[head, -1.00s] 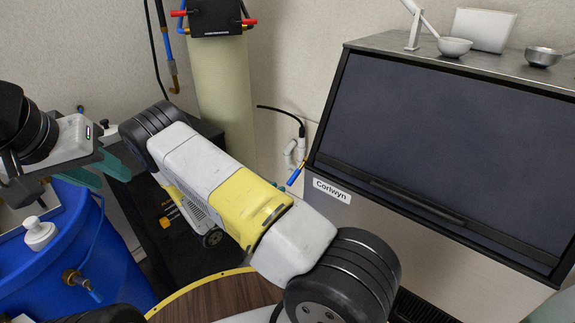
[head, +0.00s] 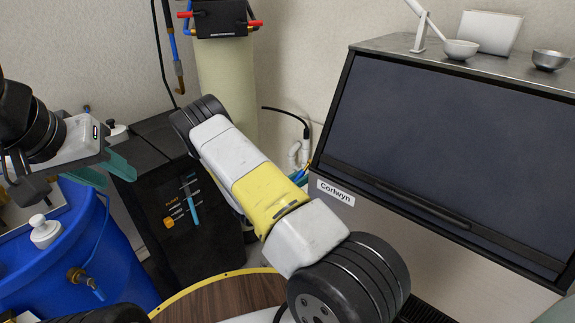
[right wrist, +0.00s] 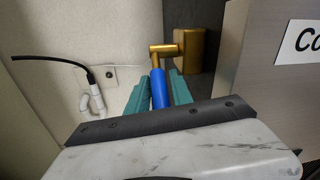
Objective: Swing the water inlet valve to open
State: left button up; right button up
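The water inlet valve has a brass body (right wrist: 165,48) and a blue lever handle (right wrist: 160,88). In the right wrist view the handle points down toward the camera, between the teal fingers of my right gripper (right wrist: 160,82). The fingers are drawn in close on both sides of it and look shut on it. In the head view only a bit of blue shows by the right gripper (head: 300,177), beside the machine's left side. My left gripper (head: 103,172) is open and empty above the blue barrel.
The Corlwyn ice maker (head: 450,150) stands to the right, its side close to the right gripper. White pipes and a black cable (right wrist: 50,65) are on the wall. A black cabinet (head: 165,185), a blue barrel (head: 100,250) and a round wooden table (head: 215,297) stand nearby.

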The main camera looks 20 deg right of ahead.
grip_shut()
jog(key=shift+a, duration=0.1)
dwell(1.3)
